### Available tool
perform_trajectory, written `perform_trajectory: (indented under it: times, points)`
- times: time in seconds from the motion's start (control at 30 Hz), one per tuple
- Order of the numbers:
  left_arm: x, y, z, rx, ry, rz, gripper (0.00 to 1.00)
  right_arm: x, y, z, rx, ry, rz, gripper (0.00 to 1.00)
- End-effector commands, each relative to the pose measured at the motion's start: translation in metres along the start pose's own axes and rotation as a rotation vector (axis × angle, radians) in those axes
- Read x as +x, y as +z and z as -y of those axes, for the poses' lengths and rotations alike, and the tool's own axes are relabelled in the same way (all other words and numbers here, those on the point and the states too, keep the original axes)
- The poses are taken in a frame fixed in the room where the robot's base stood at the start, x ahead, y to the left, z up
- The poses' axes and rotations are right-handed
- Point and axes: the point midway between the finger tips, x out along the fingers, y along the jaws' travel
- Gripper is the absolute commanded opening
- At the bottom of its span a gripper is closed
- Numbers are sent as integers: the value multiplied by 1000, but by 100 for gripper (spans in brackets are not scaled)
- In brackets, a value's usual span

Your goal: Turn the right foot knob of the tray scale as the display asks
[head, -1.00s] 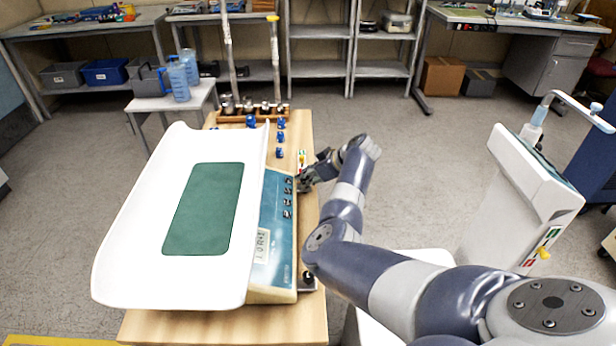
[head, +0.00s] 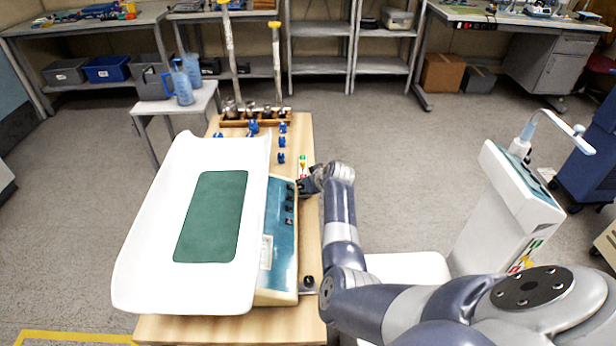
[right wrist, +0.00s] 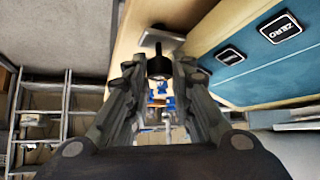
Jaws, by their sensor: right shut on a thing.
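The tray scale (head: 277,240) stands on a wooden table, with a white tray (head: 143,262) and green mat (head: 212,215) on top. Its display (head: 266,250) is on the blue panel, and the text is too small to read. A black foot knob (head: 308,282) shows at the near right corner. My right gripper (head: 304,187) is at the scale's far right side, partly hidden by its own wrist. In the right wrist view its fingers (right wrist: 158,72) are shut on a dark foot knob (right wrist: 159,66) below a metal plate, beside the blue panel. My left gripper is out of view.
Blue knobs (head: 281,158) and a wooden rack of metal weights (head: 255,119) are behind the scale on the table (head: 230,328). A white pump stand (head: 500,215) is at the right. Open floor lies between.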

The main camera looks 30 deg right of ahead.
Motion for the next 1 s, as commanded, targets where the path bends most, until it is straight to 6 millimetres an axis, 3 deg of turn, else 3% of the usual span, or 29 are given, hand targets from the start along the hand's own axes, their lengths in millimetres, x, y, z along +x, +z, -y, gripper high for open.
perform_trajectory:
  times: [0.03, 0.3, 1.0]
  points:
    - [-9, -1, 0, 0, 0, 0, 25, -3, -2, 2, 24, 24, 4, 0]
    - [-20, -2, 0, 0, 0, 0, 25, 0, -1, 4, 150, 150, 2, 0]
    - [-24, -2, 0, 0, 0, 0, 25, 1, 1, 4, 236, 233, 4, 0]
